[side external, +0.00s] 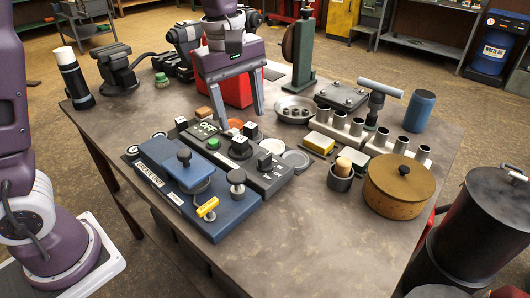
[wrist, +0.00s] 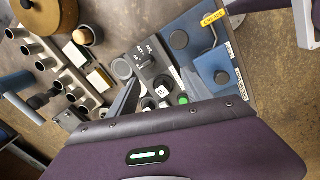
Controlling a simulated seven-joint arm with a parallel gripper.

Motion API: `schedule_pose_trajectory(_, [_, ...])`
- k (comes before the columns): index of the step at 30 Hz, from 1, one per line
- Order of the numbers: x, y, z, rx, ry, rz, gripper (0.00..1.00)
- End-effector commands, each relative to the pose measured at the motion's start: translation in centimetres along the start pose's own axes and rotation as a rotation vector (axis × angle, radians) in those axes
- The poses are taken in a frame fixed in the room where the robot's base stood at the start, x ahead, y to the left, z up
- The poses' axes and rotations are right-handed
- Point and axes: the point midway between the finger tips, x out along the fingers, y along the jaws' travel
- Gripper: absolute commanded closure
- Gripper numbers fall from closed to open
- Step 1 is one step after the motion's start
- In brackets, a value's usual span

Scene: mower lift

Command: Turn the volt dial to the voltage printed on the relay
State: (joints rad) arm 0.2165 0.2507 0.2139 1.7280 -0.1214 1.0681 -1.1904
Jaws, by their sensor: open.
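A dark tester panel (side external: 284,177) with a small lit display and a green button (side external: 213,143) lies on the bench. A black volt dial (side external: 268,162) stands near its front end, and it shows with white markings around it in the wrist view (wrist: 144,61). My gripper (side external: 232,118) is open and points down above the panel's rear part, behind the dial.
A blue box (side external: 178,190) with knobs and a yellow-handled lever adjoins the panel on the left. A brown lidded pot (side external: 399,186), a cup with a round wooden top (side external: 341,175) and a row of metal tubes (side external: 374,138) stand to the right. The bench front is clear.

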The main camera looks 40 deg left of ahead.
Motion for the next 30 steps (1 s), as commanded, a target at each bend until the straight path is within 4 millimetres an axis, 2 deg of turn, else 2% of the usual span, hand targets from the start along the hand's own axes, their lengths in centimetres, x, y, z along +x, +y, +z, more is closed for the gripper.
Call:
schedule_pose_trajectory(1, [2.2,1.7,-0.1,-0.096,0.004,-0.043,0.42])
schedule_pose_trajectory(3, [4.4,3.4,-0.4,-0.216,0.018,-0.078,0.42])
schedule_pose_trajectory(6, [6.3,4.6,-0.4,-0.313,0.033,-0.106,0.42])
schedule_pose_trajectory(18, [12.9,4.1,-0.6,-0.34,0.037,-0.115,0.42])
schedule_pose_trajectory(22, [13.7,4.0,-0.6,-0.34,0.038,-0.112,0.42])
schedule_pose_trajectory(28, [13.8,4.0,-0.6,-0.339,0.038,-0.11,0.42])
schedule_pose_trajectory(30, [13.8,4.0,-0.6,-0.339,0.038,-0.11,0.54])
